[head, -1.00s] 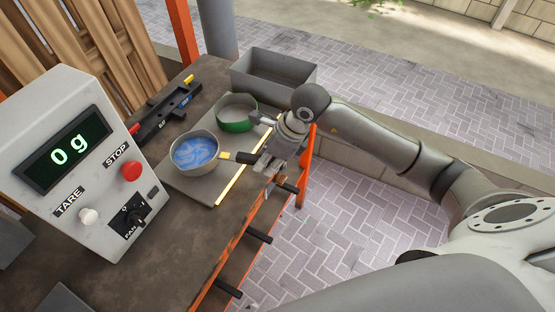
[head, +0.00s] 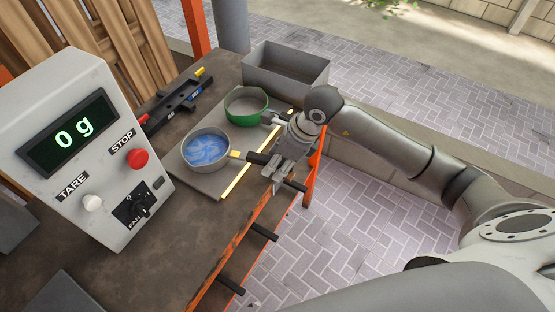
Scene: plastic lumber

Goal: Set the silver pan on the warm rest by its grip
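The silver pan (head: 186,163), with a blue swirled content, is over the grey board with a yellow front edge (head: 231,186). I cannot tell whether its base touches the board. Its black grip with a yellow band (head: 258,158) points right, toward the table's front edge. My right gripper (head: 272,165) is at the outer end of this grip and appears shut on it; the fingers are partly hidden. I cannot identify the warm rest with certainty. My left gripper is out of view.
A green-sided pan (head: 246,119) stands close behind the silver one. A grey open bin (head: 290,81) is at the back right. A black tool rack (head: 178,105) lies behind. A scale console (head: 85,150) reading 0 g stands at left. The bench front (head: 190,235) is clear.

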